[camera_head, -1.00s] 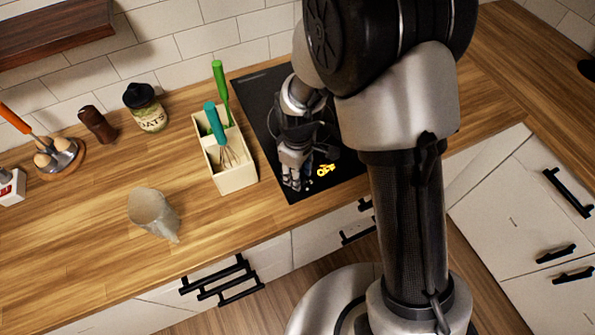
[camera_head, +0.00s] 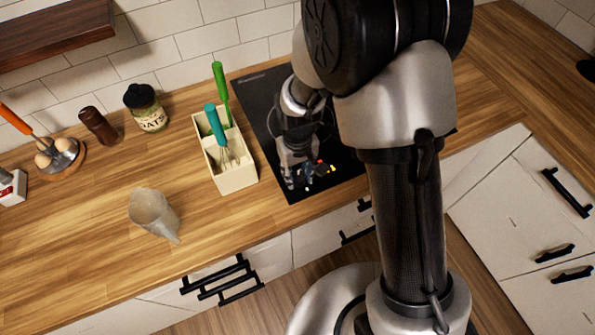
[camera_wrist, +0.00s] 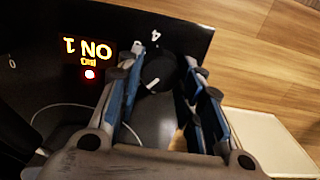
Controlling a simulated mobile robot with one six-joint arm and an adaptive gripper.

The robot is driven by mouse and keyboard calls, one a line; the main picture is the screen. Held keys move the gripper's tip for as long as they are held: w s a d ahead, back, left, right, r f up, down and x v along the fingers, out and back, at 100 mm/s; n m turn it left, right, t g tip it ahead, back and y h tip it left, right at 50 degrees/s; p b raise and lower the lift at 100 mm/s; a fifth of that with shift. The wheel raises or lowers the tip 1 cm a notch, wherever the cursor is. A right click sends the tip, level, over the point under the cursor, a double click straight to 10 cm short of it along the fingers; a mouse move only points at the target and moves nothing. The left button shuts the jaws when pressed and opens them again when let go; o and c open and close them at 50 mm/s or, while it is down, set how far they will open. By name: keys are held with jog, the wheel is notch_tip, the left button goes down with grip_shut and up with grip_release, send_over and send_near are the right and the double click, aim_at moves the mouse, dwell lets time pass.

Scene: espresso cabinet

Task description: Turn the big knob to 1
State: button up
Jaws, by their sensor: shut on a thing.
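The big knob (camera_wrist: 158,70) is a dark round knob on the black cooktop (camera_wrist: 160,20), with a small white mark on its face. My gripper (camera_wrist: 165,74) is around it, one blue-padded finger on each side, shut on it. A lit display (camera_wrist: 88,52) left of the knob appears upside down and seems to read "ON" and "1", with smaller text and a red light below. In the head view my gripper (camera_head: 300,174) is low over the front of the cooktop (camera_head: 258,92); there the knob is hidden and the display is partly covered.
A cream utensil holder (camera_head: 236,178) with a green tool and a teal whisk stands just left of the cooktop. A pitcher (camera_head: 153,213), an oats jar (camera_head: 147,110) and a brown mill (camera_head: 97,125) stand farther left. The wooden counter between them is mostly clear.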

aim_at(298, 175)
jog(key=shift+m, duration=0.5)
jog(key=o, duration=1.1)
jog(key=shift+c, duration=0.2)
notch_tip(298, 175, up, 12)
dwell(0.3)
